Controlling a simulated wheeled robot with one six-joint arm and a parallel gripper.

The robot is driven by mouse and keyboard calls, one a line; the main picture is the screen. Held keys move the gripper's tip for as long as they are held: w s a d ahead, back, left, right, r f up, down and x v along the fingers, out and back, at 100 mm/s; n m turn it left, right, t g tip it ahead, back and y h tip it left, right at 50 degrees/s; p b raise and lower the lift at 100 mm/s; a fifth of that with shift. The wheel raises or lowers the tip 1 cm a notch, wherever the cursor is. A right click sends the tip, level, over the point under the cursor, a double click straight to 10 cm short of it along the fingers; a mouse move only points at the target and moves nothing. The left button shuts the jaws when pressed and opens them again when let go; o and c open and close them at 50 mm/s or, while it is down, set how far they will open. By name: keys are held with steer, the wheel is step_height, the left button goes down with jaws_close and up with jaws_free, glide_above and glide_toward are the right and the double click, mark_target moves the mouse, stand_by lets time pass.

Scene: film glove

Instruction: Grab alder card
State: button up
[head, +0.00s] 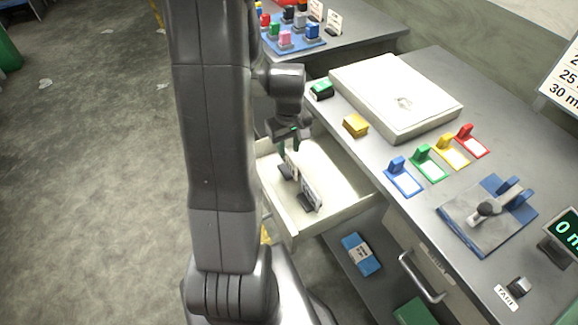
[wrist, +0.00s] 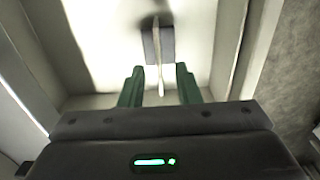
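Two small upright cards on dark stands are in the open drawer in the head view, one near my gripper (head: 290,171) and one nearer the drawer's front (head: 311,193). Their lettering is too small to read, so I cannot tell which is the alder card. My gripper (head: 288,141) is over the drawer, at the rear card. In the wrist view my green fingers (wrist: 159,72) are apart. A thin pale card (wrist: 157,50) on a dark stand shows edge-on between them, with a gap on both sides.
The drawer (head: 338,214) has pale walls close around the cards. A blue packet (head: 361,254) lies on the shelf below.

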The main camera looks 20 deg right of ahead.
mark_target(289, 155)
steer(key=shift+w+f, duration=0.1)
steer(key=shift+f, duration=2.3)
steer(key=shift+f, duration=0.25)
jaws_close()
